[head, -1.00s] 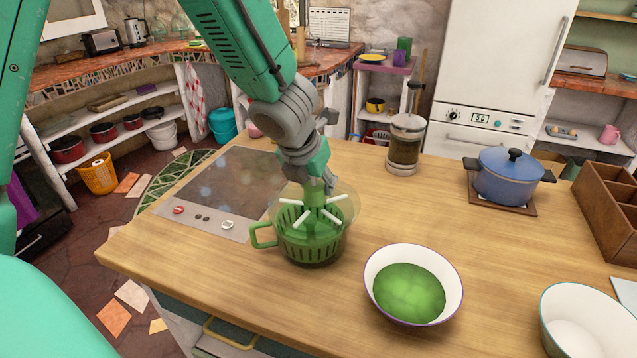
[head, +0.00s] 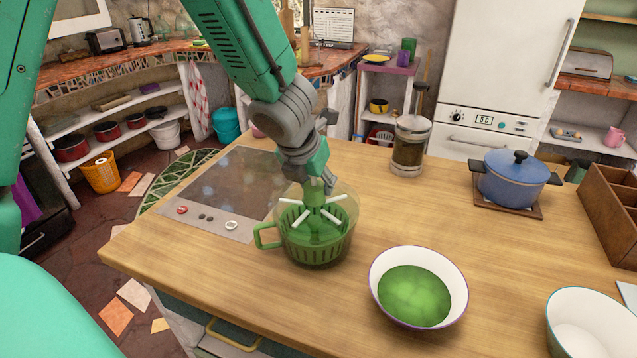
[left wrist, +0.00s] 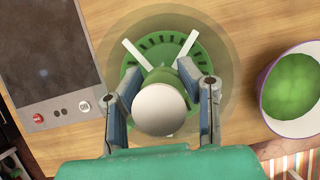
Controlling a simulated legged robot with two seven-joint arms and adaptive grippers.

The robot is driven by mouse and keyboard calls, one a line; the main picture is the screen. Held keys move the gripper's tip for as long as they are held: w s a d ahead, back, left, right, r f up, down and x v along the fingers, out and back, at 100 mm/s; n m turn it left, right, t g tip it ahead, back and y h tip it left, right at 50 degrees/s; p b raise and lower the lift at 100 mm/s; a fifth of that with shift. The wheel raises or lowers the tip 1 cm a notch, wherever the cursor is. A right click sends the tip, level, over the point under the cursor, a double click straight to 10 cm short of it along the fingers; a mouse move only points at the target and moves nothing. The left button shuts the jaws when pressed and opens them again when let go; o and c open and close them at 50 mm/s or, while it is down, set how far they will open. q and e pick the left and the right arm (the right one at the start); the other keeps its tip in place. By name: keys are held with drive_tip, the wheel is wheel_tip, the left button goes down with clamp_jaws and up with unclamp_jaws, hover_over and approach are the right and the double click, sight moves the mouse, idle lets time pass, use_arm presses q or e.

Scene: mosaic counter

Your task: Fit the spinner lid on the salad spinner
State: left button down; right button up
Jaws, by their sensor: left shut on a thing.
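The salad spinner (head: 318,250) is a green slotted basket in a clear bowl with a green side handle, standing on the wooden counter. The spinner lid (head: 331,216) looks clear, with white spokes and a green centre post. In the left wrist view the lid's pale round knob (left wrist: 160,109) sits between the fingers. My left gripper (head: 316,186) is shut on the lid, above the spinner's middle. The lid lies over or at the bowl's top; I cannot tell whether its rim touches all round. My right gripper is not in view.
A white bowl with green contents (head: 418,288) stands close at right, and another white bowl (head: 590,325) at the lower right. A cooktop (head: 215,195) lies left of the spinner. A glass press (head: 410,145) and a blue pot (head: 514,180) stand farther back.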

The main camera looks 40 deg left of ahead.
use_arm(q)
drive_tip(key=shift+a+f, duration=0.1)
drive_tip(key=shift+a, duration=0.15)
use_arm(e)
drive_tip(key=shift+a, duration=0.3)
use_arm(q)
drive_tip(key=shift+d, duration=0.25)
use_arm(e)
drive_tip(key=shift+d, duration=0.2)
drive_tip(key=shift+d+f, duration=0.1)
use_arm(q)
drive_tip(key=shift+a+f+b, duration=0.15)
drive_tip(key=shift+f+b, duration=0.25)
drive_tip(key=shift+b, duration=0.05)
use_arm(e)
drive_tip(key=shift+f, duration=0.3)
use_arm(q)
drive_tip(key=shift+f, duration=0.2)
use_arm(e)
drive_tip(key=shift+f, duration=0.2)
use_arm(q)
drive_tip(key=c, duration=1)
unclamp_jaws()
drive_tip(key=shift+r, duration=0.15)
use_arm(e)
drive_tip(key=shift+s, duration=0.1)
